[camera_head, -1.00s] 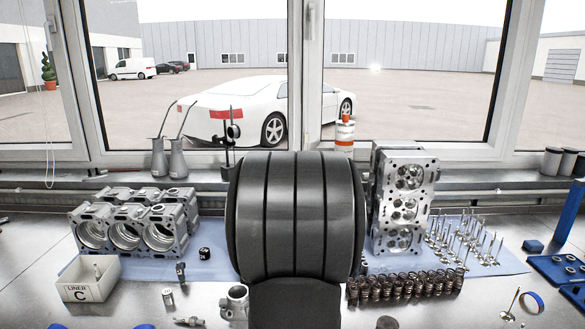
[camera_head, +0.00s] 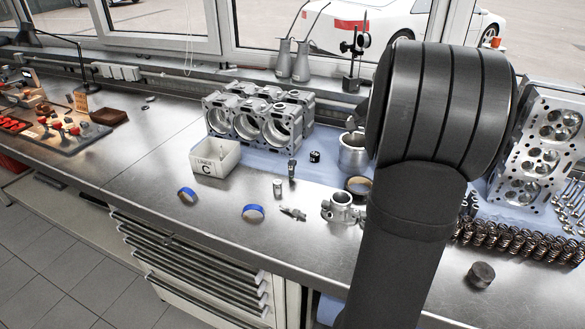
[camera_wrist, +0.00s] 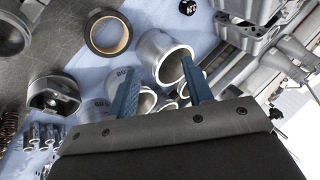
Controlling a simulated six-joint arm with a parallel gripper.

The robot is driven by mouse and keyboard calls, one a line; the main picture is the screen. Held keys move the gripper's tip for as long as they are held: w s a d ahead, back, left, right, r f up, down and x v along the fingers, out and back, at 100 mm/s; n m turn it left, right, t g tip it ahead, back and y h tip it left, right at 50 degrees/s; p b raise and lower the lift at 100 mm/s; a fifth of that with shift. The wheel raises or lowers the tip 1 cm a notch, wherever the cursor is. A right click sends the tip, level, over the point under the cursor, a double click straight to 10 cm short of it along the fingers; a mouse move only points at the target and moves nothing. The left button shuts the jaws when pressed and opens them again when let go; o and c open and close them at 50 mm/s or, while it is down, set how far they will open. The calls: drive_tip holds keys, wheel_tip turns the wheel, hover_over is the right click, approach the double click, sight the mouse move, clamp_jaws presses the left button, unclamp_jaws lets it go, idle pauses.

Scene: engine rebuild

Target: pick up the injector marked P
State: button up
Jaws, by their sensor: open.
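No mark P is readable in either view. A small silver part with a narrow tip, shaped like an injector (camera_head: 293,213), lies on the bare steel bench in the head view, right of a blue ring; I cannot tell whether it is the marked one. My gripper (camera_wrist: 158,66) shows in the wrist view with its two blue fingers apart. Metal cylinder liners (camera_wrist: 163,58) lie beyond and between the fingers, and I see nothing gripped. In the head view, my dark arm hides my gripper and part of the bench.
An engine block (camera_head: 262,122) stands on the blue mat behind a white bin marked C (camera_head: 214,158). A cylinder head (camera_head: 545,150) and valve springs (camera_head: 500,238) are at right. Blue rings (camera_head: 253,212) lie near the front edge. A tool board (camera_head: 55,135) lies far left.

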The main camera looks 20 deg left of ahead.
drive_tip(key=a+f+n+g+h, duration=0.1)
drive_tip(key=a+f+n, duration=0.1)
drive_tip(key=a+n, duration=0.65)
drive_tip(key=n+h, duration=0.5)
drive_tip(key=n, duration=2.3)
approach(289, 162)
drive_tip(key=shift+m, duration=0.25)
drive_tip(key=x, duration=0.8)
drive_tip(key=shift+f, duration=0.2)
drive_tip(key=x, duration=0.5)
drive_tip(key=shift+d, duration=0.4)
clamp_jaws()
